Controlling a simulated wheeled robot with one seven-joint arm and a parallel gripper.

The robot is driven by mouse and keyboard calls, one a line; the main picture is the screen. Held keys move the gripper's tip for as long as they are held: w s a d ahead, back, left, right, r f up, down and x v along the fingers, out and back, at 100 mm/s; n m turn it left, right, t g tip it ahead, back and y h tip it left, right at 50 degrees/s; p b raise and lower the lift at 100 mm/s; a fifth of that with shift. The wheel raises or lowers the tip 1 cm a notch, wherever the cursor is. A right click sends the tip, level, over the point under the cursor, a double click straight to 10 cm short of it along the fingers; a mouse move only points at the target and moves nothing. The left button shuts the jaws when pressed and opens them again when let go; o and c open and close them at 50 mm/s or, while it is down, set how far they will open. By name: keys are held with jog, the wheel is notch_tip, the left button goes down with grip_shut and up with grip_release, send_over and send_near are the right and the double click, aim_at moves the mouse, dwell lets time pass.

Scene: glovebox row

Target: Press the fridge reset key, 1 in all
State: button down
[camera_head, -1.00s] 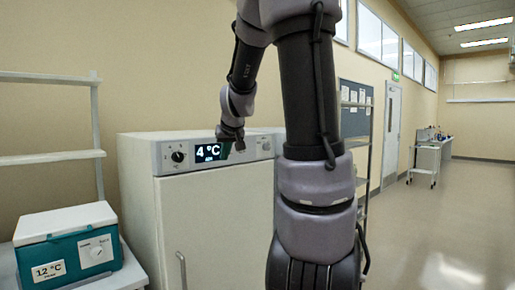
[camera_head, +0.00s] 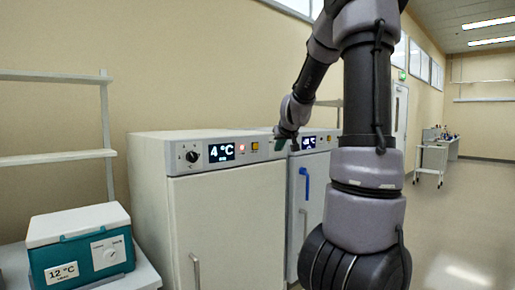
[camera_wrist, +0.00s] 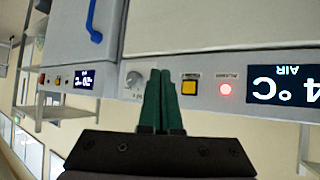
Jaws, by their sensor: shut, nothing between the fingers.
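The white fridge (camera_head: 225,225) has a top panel with a 4 °C display (camera_head: 221,152), which also shows upside down in the wrist view (camera_wrist: 285,92). Beside the display is a lit red lamp (camera_wrist: 225,89), then a square yellow key (camera_wrist: 189,88). The yellow key also shows in the head view (camera_head: 255,147); the small labels are unreadable. My gripper (camera_wrist: 160,73) has its green fingers shut and empty. The fingertips are in front of the panel between the yellow key and a pale dial (camera_wrist: 134,80). I cannot tell whether they touch the panel.
A second cabinet with a blue handle (camera_head: 304,184) and its own display (camera_head: 308,143) stands right of the fridge. A teal cool box (camera_head: 80,250) sits at the left, near a wall shelf (camera_head: 55,157).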

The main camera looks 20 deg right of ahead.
jog(key=shift+w+a, duration=0.1)
jog(key=shift+w, duration=0.05)
send_near(258, 148)
jog(key=shift+w+d+f, duration=0.3)
jog(key=shift+w+f, duration=0.25)
jog(key=shift+f, duration=0.1)
jog(key=shift+w+d+f, duration=0.25)
jog(key=shift+w+f, duration=0.35)
jog(key=shift+f, duration=0.05)
jog(key=shift+w+d+f, duration=0.3)
jog(key=shift+w+f, duration=0.25)
jog(key=shift+f, duration=0.1)
jog(key=shift+w+a, duration=0.1)
jog(key=shift+w, duration=0.05)
dwell(1.6)
jog(key=shift+w+a, duration=0.1)
jog(key=shift+w, duration=0.15)
jog(key=shift+w+a, duration=0.15)
jog(key=shift+w, duration=0.3)
dwell(0.6)
jog(key=shift+s, duration=0.1)
jog(key=shift+s+d, duration=0.3)
jog(key=shift+s, duration=0.45)
